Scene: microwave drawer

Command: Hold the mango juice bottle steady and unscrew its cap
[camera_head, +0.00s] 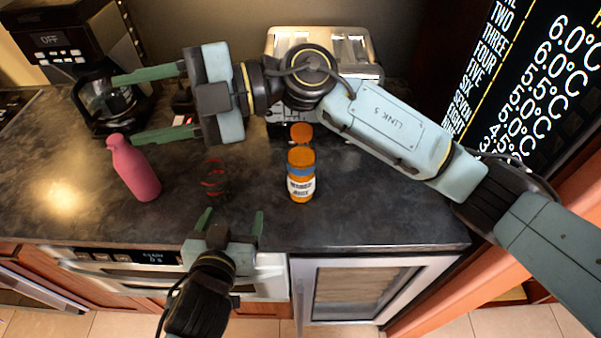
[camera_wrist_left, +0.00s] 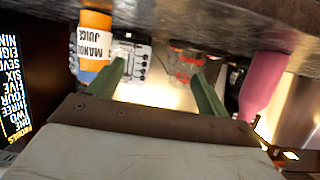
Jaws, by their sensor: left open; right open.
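The mango juice bottle (camera_head: 301,170) is orange with a blue band and a white label. It stands on the counter right of the middle in the head view. A round orange cap (camera_head: 301,132) shows just beyond its upper end; whether it touches the neck is unclear. My left gripper (camera_head: 232,216) is open and empty at the counter's front edge, left of and nearer than the bottle. In the left wrist view the bottle (camera_wrist_left: 93,45) is at upper left, outside the fingers. My right gripper (camera_head: 128,108) is open and empty at the left, fingers pointing left, away from the bottle.
A pink bottle (camera_head: 134,170) stands on the left of the counter. A dark, red-striped object (camera_head: 213,180) lies between it and the juice. A coffee maker (camera_head: 75,40) is at back left. A silver toaster (camera_head: 350,48) stands behind my right arm. The counter right of the juice is clear.

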